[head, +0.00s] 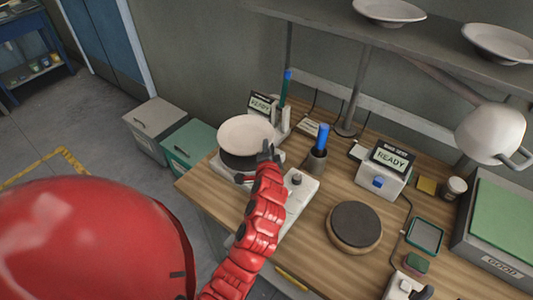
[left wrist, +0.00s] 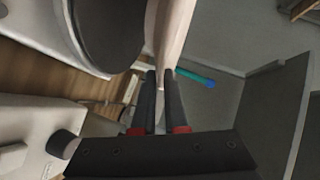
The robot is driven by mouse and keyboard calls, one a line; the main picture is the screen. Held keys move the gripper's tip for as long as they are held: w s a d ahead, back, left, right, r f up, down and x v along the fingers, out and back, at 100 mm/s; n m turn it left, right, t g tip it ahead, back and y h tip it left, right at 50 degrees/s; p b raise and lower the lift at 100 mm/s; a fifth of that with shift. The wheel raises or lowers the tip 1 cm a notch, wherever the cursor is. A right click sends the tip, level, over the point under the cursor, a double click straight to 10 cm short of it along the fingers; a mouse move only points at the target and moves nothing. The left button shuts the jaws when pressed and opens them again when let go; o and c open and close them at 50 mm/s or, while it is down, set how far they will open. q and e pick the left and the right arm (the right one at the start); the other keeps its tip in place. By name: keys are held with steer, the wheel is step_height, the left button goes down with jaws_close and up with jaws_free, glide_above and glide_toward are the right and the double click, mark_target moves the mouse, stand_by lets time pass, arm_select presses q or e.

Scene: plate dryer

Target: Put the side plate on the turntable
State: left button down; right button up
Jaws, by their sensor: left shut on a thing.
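The pale side plate (head: 246,133) is held by its right edge in my left gripper (head: 268,155). It is above a dark round pad (head: 238,161) on a white base at the table's left end. In the left wrist view the plate (left wrist: 175,30) shows edge-on between the fingers of my left gripper (left wrist: 162,100). A dark pad (left wrist: 108,18) is beside it there. Whether plate and pad touch is unclear. Another dark disc (head: 355,223) on a round wooden base lies bare at mid-table. I cannot tell which is the turntable. My right gripper is not identifiable.
A holder with a blue-topped tool (head: 321,140) stands right of the plate. A READY display box (head: 383,172), a cup (head: 454,187) and a green-topped box (head: 506,223) are farther right. Bowls or plates (head: 389,11) sit on the shelf above.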

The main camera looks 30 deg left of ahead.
arm_select(q)
step_height(320, 180, down, 2)
steer(key=shift+f+p, duration=0.2)
steer(key=shift+p, duration=0.3)
steer(key=shift+s+f, duration=0.1)
steer(key=shift+f, duration=0.35)
steer(key=c, duration=1.2)
jaws_free()
steer(key=shift+c, duration=0.2)
